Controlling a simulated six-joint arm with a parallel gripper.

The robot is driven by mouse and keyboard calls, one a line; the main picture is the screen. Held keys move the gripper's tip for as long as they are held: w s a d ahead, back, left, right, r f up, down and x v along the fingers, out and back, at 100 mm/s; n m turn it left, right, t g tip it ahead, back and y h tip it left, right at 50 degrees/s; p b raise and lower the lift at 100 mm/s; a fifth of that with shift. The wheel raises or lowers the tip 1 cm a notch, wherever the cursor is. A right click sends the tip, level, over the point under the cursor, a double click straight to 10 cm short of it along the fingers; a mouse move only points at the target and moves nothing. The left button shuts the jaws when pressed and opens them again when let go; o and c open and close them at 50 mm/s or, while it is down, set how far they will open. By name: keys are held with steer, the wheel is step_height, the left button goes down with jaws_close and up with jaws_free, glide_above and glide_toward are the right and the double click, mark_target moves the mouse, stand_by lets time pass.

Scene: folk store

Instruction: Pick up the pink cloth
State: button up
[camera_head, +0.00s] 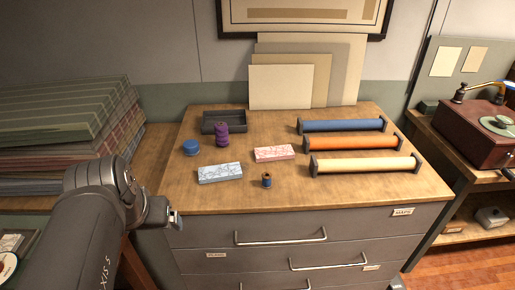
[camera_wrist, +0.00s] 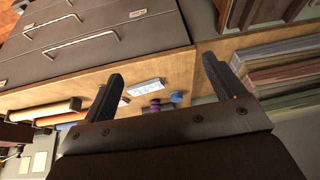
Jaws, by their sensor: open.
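The pink cloth (camera_head: 274,153) is a flat, patterned pink and white block lying on the wooden cabinet top, near the middle in the head view. In the wrist view only a small pinkish edge shows beside the left finger; the rest is hidden. A similar light-blue patterned block (camera_head: 220,173) lies to its left and nearer; it also shows in the wrist view (camera_wrist: 146,87). My gripper (camera_wrist: 159,67) is open with nothing between its fingers. In the head view my gripper (camera_head: 175,219) is off the cabinet's front left corner, well apart from the cloth.
A purple spool (camera_head: 222,135), a blue round tin (camera_head: 191,147) and a dark tray (camera_head: 224,121) stand left of the cloth. Blue (camera_head: 343,125), orange (camera_head: 350,143) and cream (camera_head: 362,164) rolls lie right. Stacked fabrics (camera_head: 65,125) are far left.

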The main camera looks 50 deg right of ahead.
steer(key=w+d+r+m+g, duration=0.1)
steer(key=w+d+r+m, duration=0.15)
steer(key=w+d, duration=0.4)
steer(key=w+d+r+m+g, duration=0.1)
steer(key=w+d+r+m, duration=0.15)
steer(key=d, duration=0.75)
steer(key=w+d+r+m+g, duration=0.1)
steer(key=w+d+r+m, duration=0.1)
steer(key=w+d+m, duration=0.35)
steer(key=m+g, duration=0.4)
steer(key=m, duration=0.3)
glide_above(273, 151)
steer(key=w+a, duration=0.2)
steer(key=shift+h, duration=0.3)
steer(key=f, duration=1.9)
steer(key=shift+w+a+f, duration=0.15)
steer(key=shift+a, duration=0.05)
steer(key=x, duration=0.5)
steer(key=shift+s+d, duration=0.1)
steer(key=shift+s, duration=0.15)
steer(key=c, duration=1.1)
